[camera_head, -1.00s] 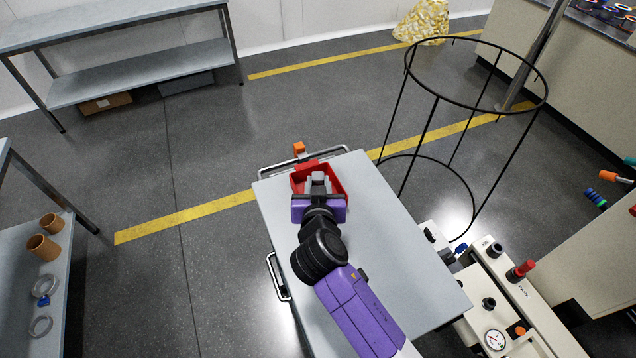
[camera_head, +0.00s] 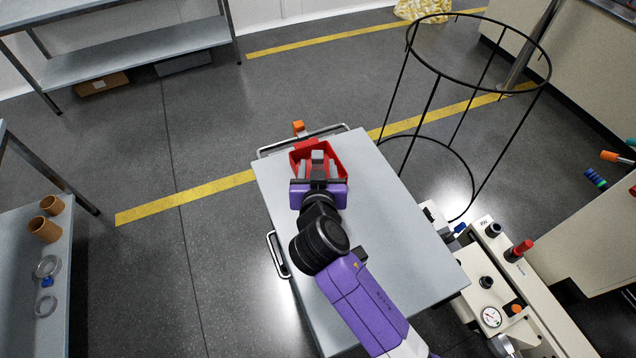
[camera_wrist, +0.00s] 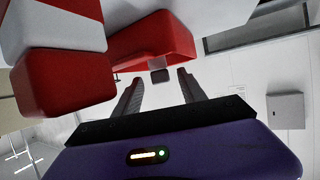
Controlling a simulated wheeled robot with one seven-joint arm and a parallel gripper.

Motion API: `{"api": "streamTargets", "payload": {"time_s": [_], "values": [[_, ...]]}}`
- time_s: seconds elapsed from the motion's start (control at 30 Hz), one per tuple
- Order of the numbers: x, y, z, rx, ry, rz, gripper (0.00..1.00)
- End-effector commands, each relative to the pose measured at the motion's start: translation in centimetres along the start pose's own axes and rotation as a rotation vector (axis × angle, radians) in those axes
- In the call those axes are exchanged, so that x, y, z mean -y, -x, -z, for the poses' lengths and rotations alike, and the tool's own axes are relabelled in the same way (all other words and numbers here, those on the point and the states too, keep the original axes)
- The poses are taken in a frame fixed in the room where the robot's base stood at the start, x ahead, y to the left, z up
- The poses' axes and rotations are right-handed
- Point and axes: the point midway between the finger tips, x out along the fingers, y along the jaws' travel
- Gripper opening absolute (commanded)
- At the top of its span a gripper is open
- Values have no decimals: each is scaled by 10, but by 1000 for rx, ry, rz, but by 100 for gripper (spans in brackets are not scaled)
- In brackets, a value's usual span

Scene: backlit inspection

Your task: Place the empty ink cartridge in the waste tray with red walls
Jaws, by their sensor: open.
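The waste tray with red walls (camera_head: 338,157) sits at the far end of the grey cart top. My gripper (camera_head: 317,166) is open, with its fingers reaching over or into the tray. A small grey block (camera_head: 317,157), which looks like the ink cartridge, shows between the fingertips, within the tray's outline. In the wrist view a small dark block (camera_wrist: 159,76) shows between the spread fingers, apart from both. Red walls (camera_wrist: 160,35) show beyond it. I cannot tell whether the block rests on the tray floor.
The grey cart top (camera_head: 390,230) is clear beside my arm. A black wire hoop frame (camera_head: 432,95) stands to the right. A cream machine with knobs and a gauge (camera_head: 490,315) is at lower right. A shelf with brown cups (camera_head: 45,228) is at left.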

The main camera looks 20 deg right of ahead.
Motion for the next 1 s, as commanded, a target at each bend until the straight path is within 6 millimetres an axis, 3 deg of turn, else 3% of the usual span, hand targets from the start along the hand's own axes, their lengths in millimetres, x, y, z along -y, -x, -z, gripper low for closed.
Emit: {"api": "streamTargets", "payload": {"time_s": [0.2, 0.43, 0.6, 1.0], "values": [[0, 47, -2, -1, 0, 2, 48], [0, 82, -1, -1, 1, 1, 48], [0, 92, 0, 0, 0, 0, 48], [0, 92, 0, 0, 0, 0, 48]]}}
